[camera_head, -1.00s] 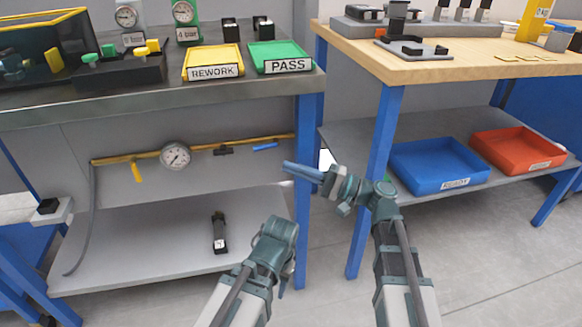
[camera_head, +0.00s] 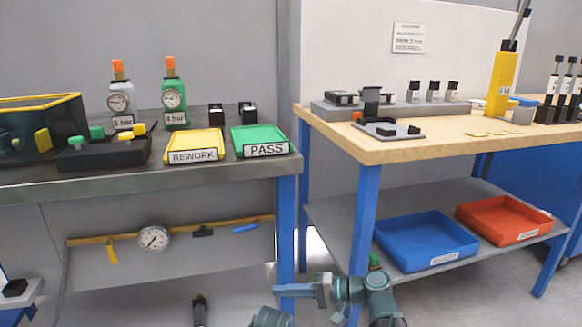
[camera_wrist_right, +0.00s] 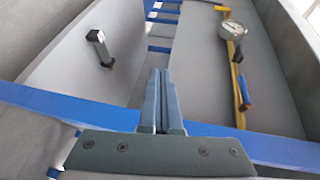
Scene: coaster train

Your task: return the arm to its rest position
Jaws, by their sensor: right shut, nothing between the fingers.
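My right gripper (camera_head: 297,291) is low in the head view, in front of the blue leg between the two benches, with its fingers pointing left. In the right wrist view its two fingers (camera_wrist_right: 160,100) lie together, shut with nothing between them. A blue frame bar (camera_wrist_right: 40,103) passes close by the fingers in that view. My left arm shows only as a teal joint (camera_head: 271,317) at the bottom edge of the head view; its fingers are out of view.
The left bench (camera_head: 80,187) carries a yellow REWORK tray (camera_head: 194,143) and a green PASS tray (camera_head: 261,138). The wooden bench (camera_head: 385,150) has a blue bin (camera_head: 427,238) and red bin (camera_head: 503,217) below. A gauge (camera_head: 154,237) hangs under the left bench. Floor shows at lower right.

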